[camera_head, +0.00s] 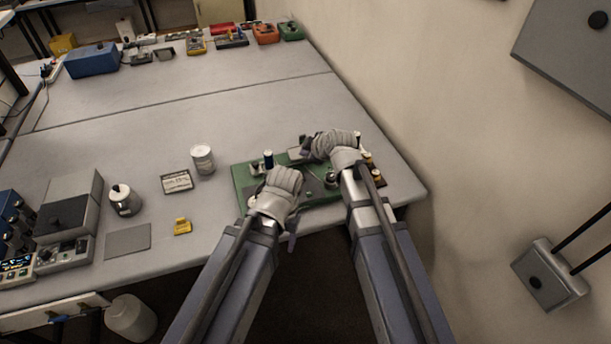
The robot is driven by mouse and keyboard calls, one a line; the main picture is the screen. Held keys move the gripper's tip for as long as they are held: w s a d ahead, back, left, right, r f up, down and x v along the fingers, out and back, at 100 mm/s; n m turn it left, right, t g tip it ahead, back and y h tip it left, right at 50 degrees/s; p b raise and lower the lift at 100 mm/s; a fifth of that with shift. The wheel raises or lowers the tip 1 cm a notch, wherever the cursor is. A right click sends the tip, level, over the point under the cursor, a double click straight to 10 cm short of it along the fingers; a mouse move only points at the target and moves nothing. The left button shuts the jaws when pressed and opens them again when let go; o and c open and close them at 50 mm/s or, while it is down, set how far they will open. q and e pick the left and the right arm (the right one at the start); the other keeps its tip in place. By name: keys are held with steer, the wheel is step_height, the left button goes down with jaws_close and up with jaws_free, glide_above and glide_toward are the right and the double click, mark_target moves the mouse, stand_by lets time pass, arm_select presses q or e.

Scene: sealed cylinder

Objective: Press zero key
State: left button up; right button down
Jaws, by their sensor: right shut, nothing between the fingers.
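Two instruments with front panels stand at the left edge. One has a lit display (16,264), and the grey boxy one beside it has a small panel (62,254). Their keys are too small to read, so I cannot tell which is the zero key. A silvery cylinder (203,159) stands upright on the bench. My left gripper (275,190), a grey gloved hand, is over the left part of a green board (243,177), far right of the panels; its finger state is unclear. My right gripper (318,146) is shut over the board's far right part and hides some of it.
A lidded jar (125,200), a labelled card (177,181), a grey flat plate (128,240) and a yellow item (182,226) lie between the panels and my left arm. A wall (400,90) borders the right.

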steer(key=shift+f, duration=0.1)
stand_by(0.3)
steer(key=b, duration=0.9)
glide_above(305, 182)
step_height(305, 182, down, 9)
steer(key=shift+r, duration=0.2)
stand_by(1.4)
steer(key=shift+f+b, duration=0.35)
steer(key=shift+f, duration=0.05)
steer(key=shift+f+b, duration=0.35)
steer(key=shift+f, duration=0.05)
stand_by(0.5)
steer(key=shift+r, duration=0.15)
steer(key=shift+r+p, duration=0.7)
steer(key=shift+p, duration=0.15)
